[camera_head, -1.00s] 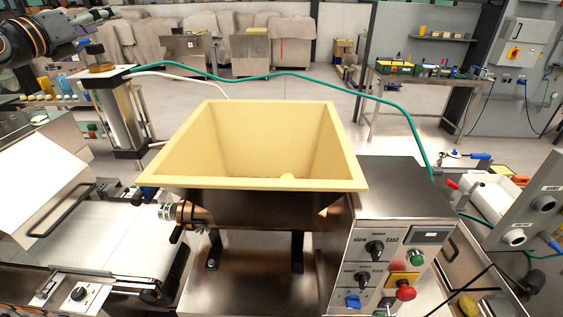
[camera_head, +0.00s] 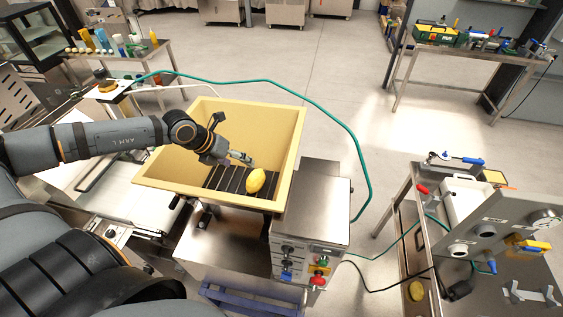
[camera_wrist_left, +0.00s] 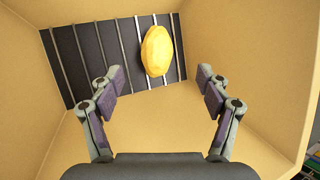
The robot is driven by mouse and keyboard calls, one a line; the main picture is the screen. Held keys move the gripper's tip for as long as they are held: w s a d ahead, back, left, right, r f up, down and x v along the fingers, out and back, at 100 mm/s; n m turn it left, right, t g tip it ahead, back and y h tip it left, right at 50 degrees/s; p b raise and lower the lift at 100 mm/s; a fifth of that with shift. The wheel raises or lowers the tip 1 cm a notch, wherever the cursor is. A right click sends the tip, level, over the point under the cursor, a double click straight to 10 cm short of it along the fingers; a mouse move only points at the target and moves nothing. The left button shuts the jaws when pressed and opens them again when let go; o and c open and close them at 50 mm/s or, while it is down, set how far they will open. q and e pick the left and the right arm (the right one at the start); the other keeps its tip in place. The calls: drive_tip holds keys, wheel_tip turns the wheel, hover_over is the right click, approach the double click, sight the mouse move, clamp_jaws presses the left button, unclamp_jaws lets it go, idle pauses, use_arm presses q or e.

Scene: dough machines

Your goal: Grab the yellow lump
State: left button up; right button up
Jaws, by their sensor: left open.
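The yellow lump (camera_head: 256,180) lies on a dark slatted grate (camera_head: 228,179) at the bottom of a cream-yellow hopper (camera_head: 284,128). In the left wrist view the lump (camera_wrist_left: 157,51) sits ahead of the fingers, near the right part of the grate (camera_wrist_left: 93,59). My left gripper (camera_head: 243,160) reaches down into the hopper, just behind and left of the lump in the head view. Its fingers (camera_wrist_left: 161,88) are open, spread wide and empty, with the lump beyond their tips. My right gripper does not show.
The hopper's sloping walls enclose the left gripper. A steel control box (camera_head: 312,207) with knobs and a red button (camera_head: 318,281) adjoins the hopper. A green hose (camera_head: 345,128) loops behind it. Another yellowish lump (camera_head: 416,290) lies at the lower right bench.

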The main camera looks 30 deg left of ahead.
sight(250, 176)
use_arm(q)
drive_tip(key=f+b, duration=0.1)
drive_tip(key=b, duration=0.1)
drive_tip(key=f+b, duration=0.4)
drive_tip(key=shift+s, duration=0.25)
drive_tip(key=shift+w+d+f+g+b, duration=0.15)
drive_tip(key=shift+w+d+f+b, duration=0.05)
drive_tip(key=shift+w+d+b, duration=0.25)
drive_tip(key=shift+w+d+f+g+b, duration=0.2)
drive_tip(key=shift+w+d+b, duration=0.1)
drive_tip(key=shift+d, duration=0.2)
drive_tip(key=shift+a, duration=0.1)
drive_tip(key=shift+s+a+f, duration=0.1)
drive_tip(key=shift+f, duration=0.1)
drive_tip(key=b+x, duration=0.4)
drive_tip(key=x, duration=0.1)
drive_tip(key=shift+w, duration=0.2)
drive_tip(key=shift+a+r, duration=0.1)
drive_tip(key=shift+r, duration=0.1)
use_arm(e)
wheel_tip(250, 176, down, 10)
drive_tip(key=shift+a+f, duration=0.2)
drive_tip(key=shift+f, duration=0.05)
